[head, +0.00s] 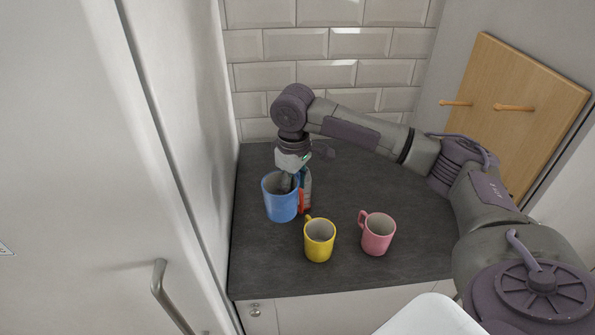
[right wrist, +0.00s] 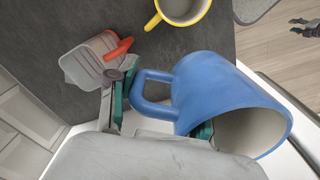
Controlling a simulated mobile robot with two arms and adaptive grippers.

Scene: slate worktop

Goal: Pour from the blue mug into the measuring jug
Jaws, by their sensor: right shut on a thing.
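The blue mug (head: 280,204) is at the left of the worktop in the head view, and it fills the right of the right wrist view (right wrist: 225,95). My right gripper (head: 290,182) is shut on the mug; in the wrist view its green-padded fingers (right wrist: 160,108) sit at the handle side. I cannot tell whether the mug's base touches the worktop. The clear measuring jug (right wrist: 90,62) with a red handle stands close by; in the head view the jug (head: 307,187) is just right of the mug, partly hidden. My left gripper is not in view.
A yellow mug (head: 319,241) and a pink mug (head: 377,234) stand toward the front of the dark worktop (head: 420,265). A tiled wall is behind, a tall pale cabinet at left. A wooden board (head: 510,110) with two pegs is at right.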

